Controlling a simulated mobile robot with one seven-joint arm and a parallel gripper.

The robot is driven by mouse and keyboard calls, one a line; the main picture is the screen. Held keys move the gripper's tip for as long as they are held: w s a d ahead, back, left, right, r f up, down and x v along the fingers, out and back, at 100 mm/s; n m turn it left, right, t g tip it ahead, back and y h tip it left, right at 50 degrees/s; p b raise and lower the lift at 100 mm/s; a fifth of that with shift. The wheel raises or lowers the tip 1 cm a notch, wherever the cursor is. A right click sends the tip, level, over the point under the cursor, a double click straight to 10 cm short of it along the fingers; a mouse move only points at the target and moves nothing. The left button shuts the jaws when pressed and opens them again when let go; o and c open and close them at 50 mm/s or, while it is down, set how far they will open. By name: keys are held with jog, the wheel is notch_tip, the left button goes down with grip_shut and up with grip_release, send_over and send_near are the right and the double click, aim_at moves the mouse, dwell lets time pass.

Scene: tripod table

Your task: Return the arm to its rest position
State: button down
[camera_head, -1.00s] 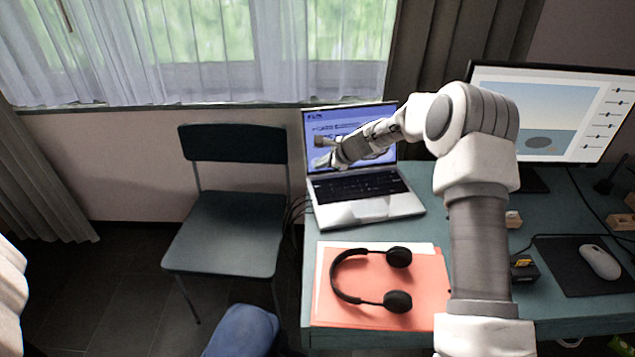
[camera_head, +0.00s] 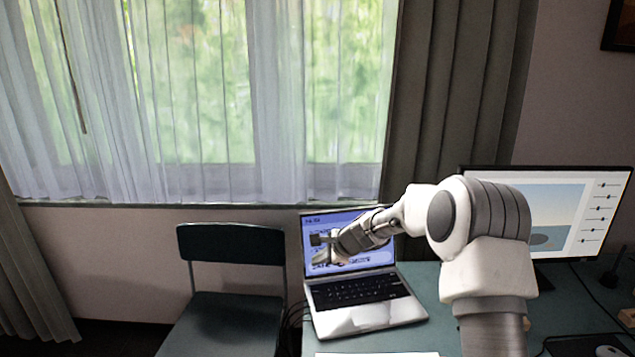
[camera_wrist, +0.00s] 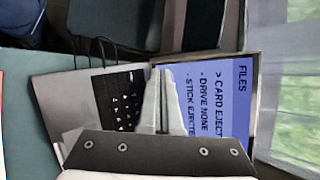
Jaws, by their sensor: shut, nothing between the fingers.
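My arm reaches up from the lower right in the head view and bends left at the elbow. My gripper (camera_head: 318,250) is in front of the laptop's screen in that view. In the wrist view my gripper (camera_wrist: 163,75) has its two fingers together, with nothing between them. Behind the fingers is the open laptop (camera_head: 368,317), with its blue screen and black keyboard; the laptop also shows in the wrist view (camera_wrist: 78,110). I cannot tell the exact gap between fingertips and laptop.
The laptop stands on a teal table (camera_head: 440,335). A monitor (camera_head: 590,215) stands at the right behind my arm. A dark chair (camera_head: 225,320) is left of the table. A curtained window (camera_head: 230,100) is behind.

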jog(key=s+d+r+n+h+p, duration=0.15)
jog(key=s+r+n, duration=0.35)
jog(key=s+r, duration=0.5)
jog(key=s+d+r+n+h+p, duration=0.1)
jog(key=s+d+r+n+p, duration=0.3)
jog(key=s+r, duration=0.7)
jog(key=s+d+r+n+h, duration=0.1)
jog(key=s+d+n, duration=0.1)
jog(key=s, duration=0.6)
jog(key=s+d+r+n+h, duration=0.1)
jog(key=s+d+n, duration=0.2)
jog(key=s, duration=0.4)
jog(key=s+d+r+n+h+p, duration=0.1)
jog(key=s+d+n, duration=0.1)
jog(key=s, duration=0.6)
jog(key=shift+s+d+r+g, duration=0.25)
jog(key=shift+s+d+g, duration=0.15)
jog(key=shift+d, duration=0.25)
jog(key=shift+d+h, duration=0.2)
jog(key=shift+h, duration=0.05)
